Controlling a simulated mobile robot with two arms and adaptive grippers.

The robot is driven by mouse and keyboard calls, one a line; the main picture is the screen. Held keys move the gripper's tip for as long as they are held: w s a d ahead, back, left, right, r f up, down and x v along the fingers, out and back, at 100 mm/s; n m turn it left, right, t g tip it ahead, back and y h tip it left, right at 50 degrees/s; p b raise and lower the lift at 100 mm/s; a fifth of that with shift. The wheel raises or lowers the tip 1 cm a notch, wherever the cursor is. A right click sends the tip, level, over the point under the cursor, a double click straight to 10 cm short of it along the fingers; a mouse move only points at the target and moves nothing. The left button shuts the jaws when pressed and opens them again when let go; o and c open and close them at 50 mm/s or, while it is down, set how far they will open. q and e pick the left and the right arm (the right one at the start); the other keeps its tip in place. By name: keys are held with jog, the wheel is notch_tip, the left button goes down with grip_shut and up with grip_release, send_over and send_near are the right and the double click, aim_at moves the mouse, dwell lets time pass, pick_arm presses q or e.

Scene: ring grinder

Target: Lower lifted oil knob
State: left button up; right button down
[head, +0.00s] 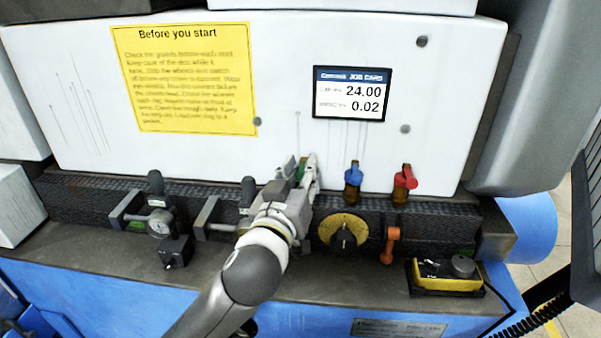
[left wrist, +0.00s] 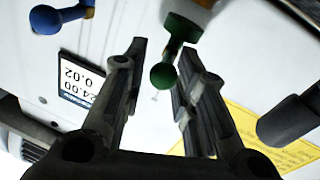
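A green oil knob (left wrist: 163,76) with a ball end and short stem shows between the fingers of my left gripper (left wrist: 161,52) in the left wrist view. The two fingers stand apart, with gaps beside the ball. In the head view my left gripper (head: 304,165) is at the panel, left of the blue knob (head: 353,173), and mostly hides the green knob. A red knob (head: 405,179) stands farther right. The blue and red knobs sit on brown bodies. The blue knob also shows at the upper left of the left wrist view (left wrist: 60,17). My right gripper is out of view.
A dark ledge carries a gauge (head: 160,223), a yellow dial (head: 343,231), an orange lever (head: 390,244) and a yellow box (head: 446,277) at the right. A job card display (head: 350,93) and a yellow notice (head: 185,75) are on the white panel above.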

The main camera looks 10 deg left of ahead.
pick_arm(q)
jog(key=shift+o, duration=0.8)
jog(key=shift+s, duration=0.1)
jog(key=s+a, duration=0.1)
jog(key=s, duration=0.6)
jog(key=shift+f, duration=0.15)
jog(key=shift+s+a, duration=0.1)
